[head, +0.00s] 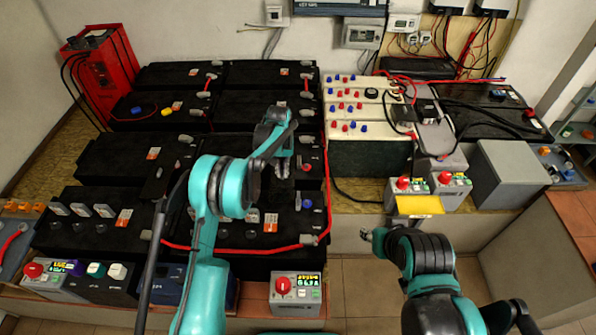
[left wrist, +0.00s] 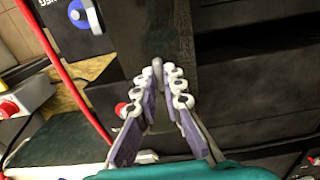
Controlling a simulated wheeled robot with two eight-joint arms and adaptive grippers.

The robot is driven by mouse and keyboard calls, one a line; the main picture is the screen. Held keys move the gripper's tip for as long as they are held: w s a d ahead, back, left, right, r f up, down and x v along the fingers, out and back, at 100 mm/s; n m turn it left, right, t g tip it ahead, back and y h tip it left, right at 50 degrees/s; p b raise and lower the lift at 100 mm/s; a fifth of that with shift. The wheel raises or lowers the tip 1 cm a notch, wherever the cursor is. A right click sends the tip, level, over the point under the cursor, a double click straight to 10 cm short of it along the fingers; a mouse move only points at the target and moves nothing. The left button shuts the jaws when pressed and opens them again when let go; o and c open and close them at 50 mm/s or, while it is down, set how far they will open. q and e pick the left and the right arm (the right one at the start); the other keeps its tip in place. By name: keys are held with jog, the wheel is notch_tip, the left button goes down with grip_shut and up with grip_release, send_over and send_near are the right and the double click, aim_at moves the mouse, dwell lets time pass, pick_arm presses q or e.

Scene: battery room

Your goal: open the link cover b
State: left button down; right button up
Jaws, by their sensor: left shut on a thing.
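My left gripper (head: 283,172) reaches down over the black batteries in the middle of the bench. In the left wrist view its two fingers (left wrist: 160,95) come together at the tips on a small grey piece (left wrist: 158,68) against a black battery face. This piece looks like part of link cover b; the fingers hide most of it, and I cannot tell how far it is open. A red terminal cap (left wrist: 122,109) shows just left of the fingers. My right gripper (head: 368,236) hangs above the floor, away from the batteries; its jaws are too small to judge.
A red cable (head: 327,180) runs along the right side and front of the black batteries. A cream battery block (head: 365,158) with red and blue knobs stands to the right. A yellow plate (head: 420,205) and a grey box (head: 512,172) lie beyond my right gripper.

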aim_at(273, 176)
pick_arm(q)
jog(key=shift+a, duration=1.8)
jog(key=c, duration=1.6)
grip_release()
notch_tip(273, 176, up, 12)
